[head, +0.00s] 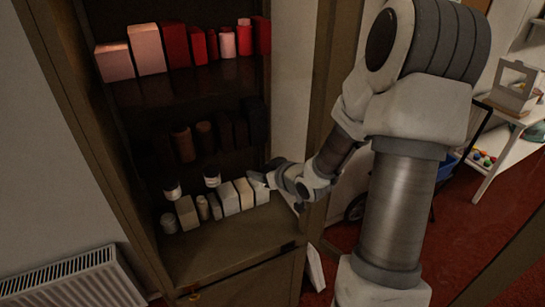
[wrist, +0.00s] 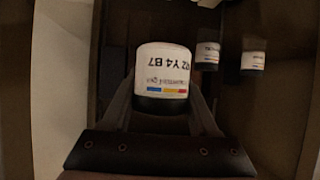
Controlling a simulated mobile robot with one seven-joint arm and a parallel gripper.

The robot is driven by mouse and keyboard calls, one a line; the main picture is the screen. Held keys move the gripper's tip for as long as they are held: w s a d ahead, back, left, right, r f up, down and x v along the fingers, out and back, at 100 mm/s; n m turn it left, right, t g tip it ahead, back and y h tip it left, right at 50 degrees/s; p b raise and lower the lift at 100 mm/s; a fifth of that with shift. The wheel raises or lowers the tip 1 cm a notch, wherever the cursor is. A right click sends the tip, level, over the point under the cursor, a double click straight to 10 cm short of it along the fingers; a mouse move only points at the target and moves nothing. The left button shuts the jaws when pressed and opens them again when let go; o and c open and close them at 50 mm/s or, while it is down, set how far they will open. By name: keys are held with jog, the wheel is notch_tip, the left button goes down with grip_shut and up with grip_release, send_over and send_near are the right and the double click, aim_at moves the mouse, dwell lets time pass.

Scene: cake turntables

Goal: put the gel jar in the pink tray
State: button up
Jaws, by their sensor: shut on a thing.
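My gripper (wrist: 162,98) is shut on a jar with a white label and a dark end (wrist: 163,68). The label carries large dark letters, a smaller line of print and blue, yellow and red marks, all upside down in the wrist view. I take it as the gel jar, though the small print is hard to read. One finger is on each side of it. In the head view my gripper (head: 264,178) is at the right end of the cabinet's lowest open shelf; the held jar cannot be made out there. No pink tray shows in either view.
Two similar jars (head: 172,188) (head: 212,177) stand on the lowest shelf (head: 225,245), among several pale boxes. They seem to match the two in the wrist view (wrist: 208,55) (wrist: 253,61). Red and pink items fill the top shelf. The cabinet's right side wall (head: 292,100) is close to my arm.

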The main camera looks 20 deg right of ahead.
jog(key=s+a+f+m+h, duration=0.1)
jog(key=a+f+m+h, duration=0.1)
jog(key=a+f, duration=0.8)
notch_tip(320, 180, down, 2)
jog(key=shift+f, duration=0.2)
